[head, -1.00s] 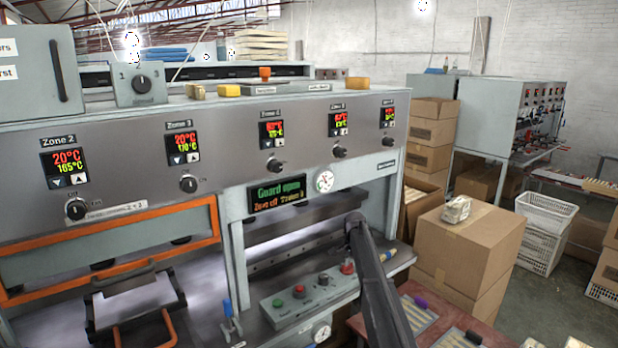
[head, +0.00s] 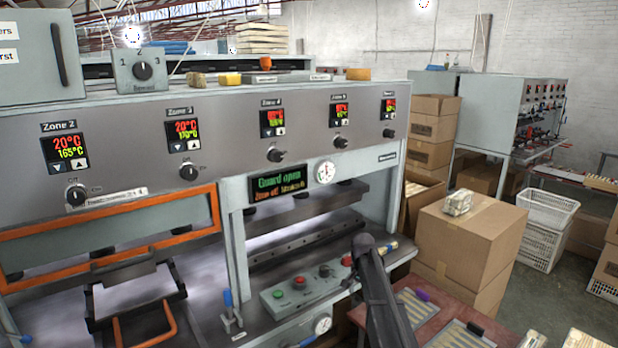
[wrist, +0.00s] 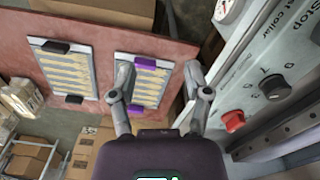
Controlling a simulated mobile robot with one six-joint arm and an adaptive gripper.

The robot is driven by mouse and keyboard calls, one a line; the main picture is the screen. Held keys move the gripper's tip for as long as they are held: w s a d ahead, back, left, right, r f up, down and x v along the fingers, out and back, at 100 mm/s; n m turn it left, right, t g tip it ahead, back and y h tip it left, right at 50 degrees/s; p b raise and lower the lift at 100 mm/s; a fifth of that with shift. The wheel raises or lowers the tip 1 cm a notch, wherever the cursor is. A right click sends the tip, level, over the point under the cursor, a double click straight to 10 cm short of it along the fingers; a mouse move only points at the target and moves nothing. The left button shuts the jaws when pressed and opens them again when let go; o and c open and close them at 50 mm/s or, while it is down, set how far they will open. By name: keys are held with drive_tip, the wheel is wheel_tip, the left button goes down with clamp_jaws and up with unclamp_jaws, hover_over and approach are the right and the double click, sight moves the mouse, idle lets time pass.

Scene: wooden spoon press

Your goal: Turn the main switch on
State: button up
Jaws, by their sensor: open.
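No label reading main switch is legible in either view, so I cannot tell which control it is. A grey cabinet (head: 22,60) with a black upright handle (head: 57,55) and partly cut-off labels stands at the top left. A grey box with a 1-2-3 selector knob (head: 143,71) stands beside it. A red button (wrist: 233,121) and a black numbered knob (wrist: 274,87) show on the press panel in the wrist view. My gripper (wrist: 160,75) is open and empty, fingers apart, left of that panel. The head view shows only my dark arm, not clearly its fingers.
The press front (head: 225,125) carries zone displays and knobs; its display reads "Guard open". A red table (wrist: 85,50) with two trays of spoons lies below my gripper. Cardboard boxes (head: 465,250) stand to the right. Open floor shows farther right.

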drive_tip(key=s+f+n+b, duration=0.3)
drive_tip(key=s, duration=1.2)
drive_tip(key=s+f+n+b, duration=0.3)
drive_tip(key=s+n, duration=0.1)
drive_tip(key=s, duration=1.1)
drive_tip(key=shift+s+d+f, duration=0.15)
drive_tip(key=shift+s+f, duration=0.2)
drive_tip(key=shift+s, duration=0.1)
